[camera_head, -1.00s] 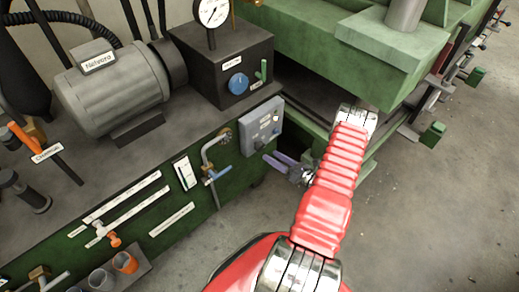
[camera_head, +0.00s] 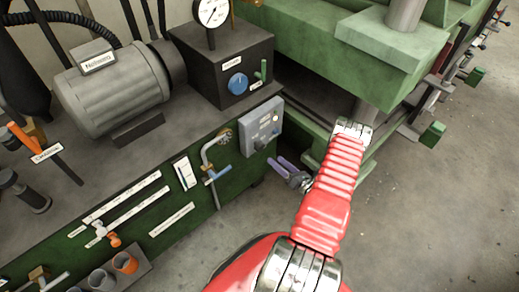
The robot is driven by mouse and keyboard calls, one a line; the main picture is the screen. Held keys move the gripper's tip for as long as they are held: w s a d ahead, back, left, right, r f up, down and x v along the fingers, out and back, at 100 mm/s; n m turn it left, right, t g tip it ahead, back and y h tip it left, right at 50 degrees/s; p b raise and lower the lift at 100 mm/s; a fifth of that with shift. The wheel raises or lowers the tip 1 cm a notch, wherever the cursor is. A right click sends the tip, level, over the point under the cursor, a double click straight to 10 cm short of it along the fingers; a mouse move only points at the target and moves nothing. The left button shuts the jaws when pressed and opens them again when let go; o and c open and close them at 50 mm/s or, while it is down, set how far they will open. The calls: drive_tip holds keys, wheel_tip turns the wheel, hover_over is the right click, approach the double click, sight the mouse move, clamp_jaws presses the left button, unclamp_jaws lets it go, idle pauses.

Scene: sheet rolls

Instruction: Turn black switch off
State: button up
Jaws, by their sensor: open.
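A grey control box (camera_head: 247,133) is fixed to the front of the green machine base. A small dark knob (camera_head: 262,141) sits low on its face and looks like the black switch; its position is too small to read. My gripper (camera_head: 275,160), with thin purple fingers, is just right of and below the box. The fingers point toward it and are open, with nothing between them. A small gap shows between the fingertips and the box.
A blue knob (camera_head: 237,83) is on the dark box above, with a gauge (camera_head: 211,12) on top. A pipe with a blue-handled valve (camera_head: 217,174) is left of the grey box. Green press framework (camera_head: 395,60) stands close on the right. The floor (camera_head: 440,210) at lower right is clear.

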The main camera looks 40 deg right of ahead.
sight(262, 149)
drive_tip(key=w, duration=1.1)
drive_tip(key=shift+w+a, duration=0.2)
drive_tip(key=shift+w, duration=0.1)
drive_tip(key=c, duration=1.1)
drive_tip(key=shift+o, duration=0.3)
drive_tip(key=shift+a, duration=0.25)
drive_tip(key=shift+d, duration=0.15)
drive_tip(key=shift+c, duration=0.2)
